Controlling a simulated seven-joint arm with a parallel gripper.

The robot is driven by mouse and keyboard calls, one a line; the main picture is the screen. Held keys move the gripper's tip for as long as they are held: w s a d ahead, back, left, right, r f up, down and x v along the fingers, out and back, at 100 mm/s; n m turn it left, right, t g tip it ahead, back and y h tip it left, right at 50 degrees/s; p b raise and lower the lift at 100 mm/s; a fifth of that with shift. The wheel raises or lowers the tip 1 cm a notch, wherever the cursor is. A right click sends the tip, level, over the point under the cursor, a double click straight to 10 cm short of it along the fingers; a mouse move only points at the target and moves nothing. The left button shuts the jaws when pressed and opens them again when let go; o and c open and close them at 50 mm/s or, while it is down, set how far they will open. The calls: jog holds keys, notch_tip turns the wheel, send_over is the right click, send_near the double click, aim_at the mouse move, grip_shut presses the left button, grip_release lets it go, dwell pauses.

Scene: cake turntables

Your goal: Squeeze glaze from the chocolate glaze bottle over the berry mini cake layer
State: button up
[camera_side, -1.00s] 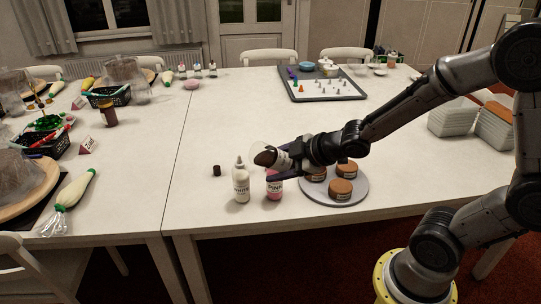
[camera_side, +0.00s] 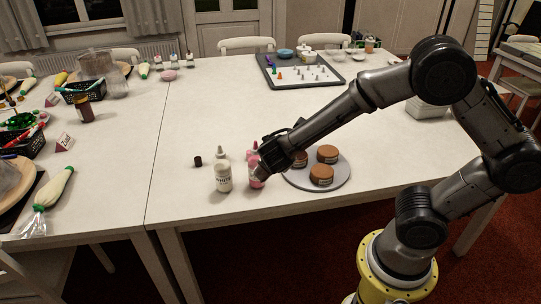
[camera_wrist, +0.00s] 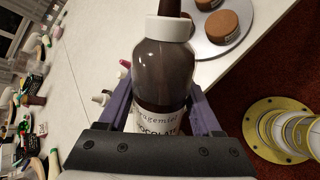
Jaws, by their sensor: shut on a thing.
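My gripper (camera_side: 264,172) is shut on the chocolate glaze bottle (camera_wrist: 165,75), a dark brown bottle with a white collar, brown tip and "CHOCOLATE" label, in the wrist view. In the side view the gripper and arm hide this bottle. Three small brown cakes sit on a round grey turntable (camera_side: 341,180): a left cake (camera_side: 298,159), a back cake (camera_side: 328,153) and a front cake (camera_side: 321,175). Their labels are too small to read, so I cannot tell which is berry. In the wrist view, the bottle's tip points toward the turntable side, and a cake (camera_wrist: 222,26) shows beyond it.
A white bottle (camera_side: 223,178) and a pink bottle (camera_side: 255,168) stand close to my gripper. A small dark cap (camera_side: 197,161) lies to their left. A grey tray (camera_side: 304,84) with small pieces is at the back. The table's middle is clear.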

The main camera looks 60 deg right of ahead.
jog(key=shift+s+d+f+n+h, duration=0.15)
jog(key=shift+d+n+h, duration=0.15)
jog(key=shift+d+h, duration=0.25)
jog(key=d+r+n+h, duration=0.2)
jog(key=d+r+h, duration=0.15)
jog(key=d, duration=0.45)
jog(key=d+r+n+h, duration=0.3)
jog(key=d+r, duration=0.1)
jog(key=d, duration=0.4)
jog(key=w+d+r+n+t, duration=0.1)
jog(key=w+d+r+t, duration=0.2)
jog(key=r, duration=0.4)
jog(key=shift+n+g, duration=0.3)
jog(key=shift+g, duration=0.2)
jog(key=shift+w+a+f, duration=0.1)
jog(key=shift+w+f, duration=0.15)
jog(key=shift+f, duration=0.55)
jog(key=shift+w+a+f, duration=0.1)
jog(key=shift+w+f, duration=0.1)
jog(key=shift+f, duration=0.65)
jog(key=shift+w+a+f, duration=0.1)
jog(key=shift+w+f, duration=0.15)
jog(key=shift+f, duration=0.55)
